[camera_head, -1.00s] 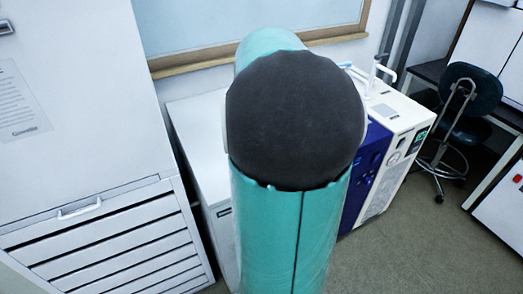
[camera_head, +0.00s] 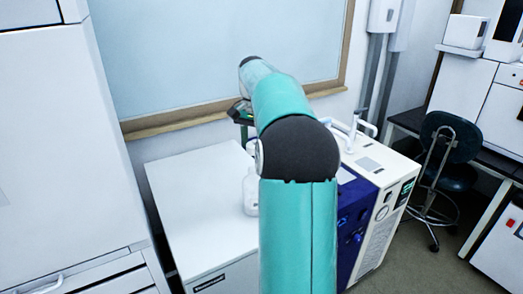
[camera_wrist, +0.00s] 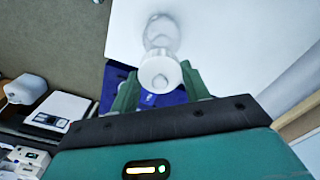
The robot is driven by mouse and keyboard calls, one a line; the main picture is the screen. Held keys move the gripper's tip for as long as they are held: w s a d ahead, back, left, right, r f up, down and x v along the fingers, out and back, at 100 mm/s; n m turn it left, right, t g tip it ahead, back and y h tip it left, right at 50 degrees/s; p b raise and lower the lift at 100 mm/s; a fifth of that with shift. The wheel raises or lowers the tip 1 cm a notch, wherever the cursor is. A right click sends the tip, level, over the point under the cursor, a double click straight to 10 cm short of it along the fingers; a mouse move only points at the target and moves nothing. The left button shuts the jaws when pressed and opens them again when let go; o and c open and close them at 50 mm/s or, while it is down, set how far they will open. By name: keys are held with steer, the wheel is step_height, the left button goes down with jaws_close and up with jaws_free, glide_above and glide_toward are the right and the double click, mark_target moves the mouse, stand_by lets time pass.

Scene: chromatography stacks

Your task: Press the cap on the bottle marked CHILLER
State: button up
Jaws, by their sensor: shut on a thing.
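A clear bottle (camera_head: 250,192) stands on the white cabinet top (camera_head: 195,195), partly hidden by my arm. In the wrist view the bottle (camera_wrist: 162,30) lies just beyond the fingertips. My gripper (camera_wrist: 160,82) is shut on a round white cap (camera_wrist: 160,74), one green finger on each side. The cap overlaps the bottle's near end there; I cannot tell whether they touch. In the head view my gripper (camera_head: 240,112) is above the bottle, partly hidden by my arm. No bottle marking is readable.
A white and blue chiller unit (camera_head: 375,205) with a pipe and handle on top stands right of the cabinet. A wood-framed window (camera_head: 225,60) is behind. A tall white cabinet (camera_head: 65,150) is at left, a dark chair (camera_head: 445,145) at right. The cabinet top's left side is clear.

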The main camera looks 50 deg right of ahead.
steer(key=shift+a+r+m, duration=0.15)
steer(key=shift+r+m, duration=0.1)
steer(key=shift+m, duration=0.05)
steer(key=shift+w+d+f, duration=0.2)
steer(key=shift+w+f, duration=0.05)
steer(key=shift+f, duration=0.15)
steer(key=shift+s+a+f, duration=0.15)
steer(key=shift+a+f, duration=0.05)
steer(key=shift+f, duration=2.7)
steer(key=shift+f, duration=0.15)
steer(key=shift+d, duration=0.1)
steer(key=o, duration=1)
